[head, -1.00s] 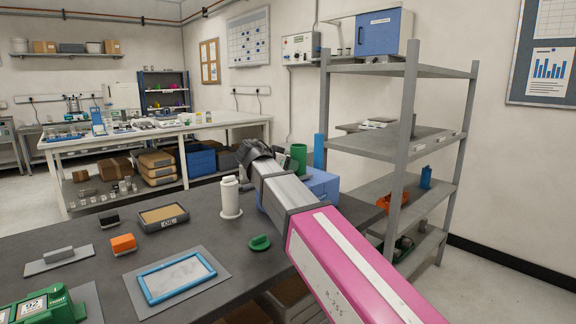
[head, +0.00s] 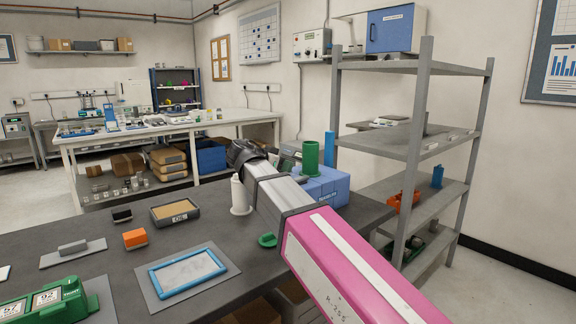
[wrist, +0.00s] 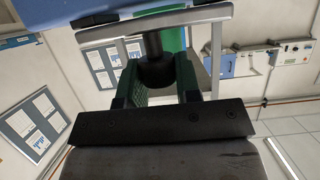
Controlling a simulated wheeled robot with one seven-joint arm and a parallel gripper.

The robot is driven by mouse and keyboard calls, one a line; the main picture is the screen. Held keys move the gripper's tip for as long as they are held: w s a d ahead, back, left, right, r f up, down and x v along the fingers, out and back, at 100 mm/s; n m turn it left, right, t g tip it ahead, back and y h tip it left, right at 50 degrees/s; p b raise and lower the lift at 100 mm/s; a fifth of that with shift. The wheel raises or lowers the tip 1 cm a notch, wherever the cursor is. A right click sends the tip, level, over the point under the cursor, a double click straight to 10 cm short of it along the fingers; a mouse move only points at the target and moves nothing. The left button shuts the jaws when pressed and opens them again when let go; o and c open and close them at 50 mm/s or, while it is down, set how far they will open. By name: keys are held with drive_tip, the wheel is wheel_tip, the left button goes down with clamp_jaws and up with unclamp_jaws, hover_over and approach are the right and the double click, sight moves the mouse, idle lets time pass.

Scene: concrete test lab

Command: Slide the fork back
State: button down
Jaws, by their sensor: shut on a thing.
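My gripper (head: 243,152) is at the far end of my pink and grey arm, above the bench beside the white bottle. In the wrist view, its two dark green fingers (wrist: 156,80) are shut on a black rounded knob (wrist: 154,72) with a short dark stem. The stem runs up towards a grey bar (wrist: 150,24) under a blue surface (wrist: 60,22). I cannot make out a fork for certain; in the head view the arm and gripper hide what is held.
A white bottle (head: 240,196) stands close left of my arm. A blue box (head: 328,187) and green cylinder (head: 311,157) are to its right. A green lid (head: 267,240), blue frame (head: 188,272) and tray (head: 175,214) lie on the bench. A metal rack (head: 420,110) stands right.

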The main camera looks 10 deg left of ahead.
drive_tip(key=shift+a, duration=0.1)
drive_tip(key=c, duration=0.8)
unclamp_jaws()
drive_tip(key=shift+s, duration=0.15)
drive_tip(key=shift+s+a, duration=0.1)
drive_tip(key=shift+a, duration=0.05)
drive_tip(key=v, duration=1)
drive_tip(key=shift+s+r, duration=0.2)
drive_tip(key=shift+r, duration=0.05)
drive_tip(key=shift+a, duration=0.15)
